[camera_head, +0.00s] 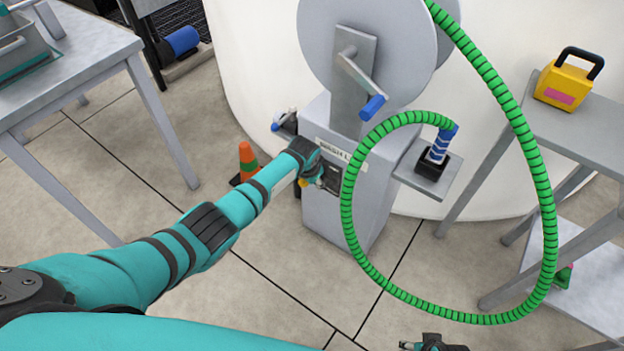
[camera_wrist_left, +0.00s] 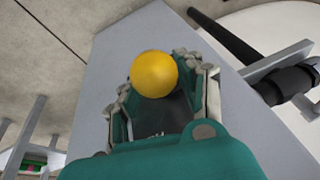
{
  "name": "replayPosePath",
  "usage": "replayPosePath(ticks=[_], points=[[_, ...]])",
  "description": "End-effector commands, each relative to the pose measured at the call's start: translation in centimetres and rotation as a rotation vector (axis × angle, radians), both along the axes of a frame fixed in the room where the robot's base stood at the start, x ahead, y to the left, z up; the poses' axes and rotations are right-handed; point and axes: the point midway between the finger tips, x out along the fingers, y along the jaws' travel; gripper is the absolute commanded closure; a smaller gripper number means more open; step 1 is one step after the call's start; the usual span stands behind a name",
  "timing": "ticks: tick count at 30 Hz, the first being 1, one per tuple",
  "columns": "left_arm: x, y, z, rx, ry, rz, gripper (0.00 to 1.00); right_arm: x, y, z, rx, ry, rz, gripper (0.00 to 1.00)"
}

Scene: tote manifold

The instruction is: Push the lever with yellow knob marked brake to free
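The yellow knob (camera_head: 303,183) of the lever shows beside my left gripper at the front of the grey cabinet of the hose reel. In the left wrist view the round yellow knob (camera_wrist_left: 154,74) sits between the spread fingertips of my left gripper (camera_wrist_left: 160,88). The fingers are apart; I cannot tell whether they touch the knob. The lever's shaft and any brake or free marks are hidden. In the head view my left gripper (camera_head: 322,176) is against the cabinet front. My right gripper (camera_head: 435,344) is at the bottom edge, mostly cut off.
The grey cabinet (camera_head: 335,220) carries a reel with a blue-handled crank (camera_head: 372,107). A green hose (camera_head: 346,205) loops right of the arm to a blue nozzle (camera_head: 440,145). A bench (camera_head: 590,125) is at right.

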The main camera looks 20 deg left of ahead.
Motion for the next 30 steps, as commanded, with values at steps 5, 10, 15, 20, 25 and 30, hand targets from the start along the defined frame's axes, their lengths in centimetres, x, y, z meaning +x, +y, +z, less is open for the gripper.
replayPosePath(ticks=[5, 10, 15, 20, 25, 30], points=[[0.1, 0.2, 0.1, 0.002, -0.001, 0.002, 0.63, 0.0, -0.3, 0.0, -0.004, 0.000, 0.000, 0.46], [-0.2, 0.2, 0.9, 0.001, -0.003, 0.002, 0.63, 0.0, -0.2, 0.0, -0.003, 0.000, 0.000, 0.46], [-1.0, 0.2, 2.9, 0.002, -0.005, 0.000, 0.63, 0.0, -0.1, 0.0, -0.002, 0.001, 0.000, 0.46], [-2.0, 0.2, 5.8, 0.002, -0.005, -0.001, 0.63, 0.0, -0.1, 0.0, -0.001, 0.001, 0.000, 0.46], [-3.1, 0.1, 8.7, 0.001, -0.004, -0.001, 0.63, 0.0, -0.1, 0.0, -0.001, 0.001, 0.000, 0.46], [-3.8, 0.1, 10.7, 0.000, -0.002, -0.001, 0.63, 0.0, -0.1, 0.0, -0.001, 0.001, 0.000, 0.46]])
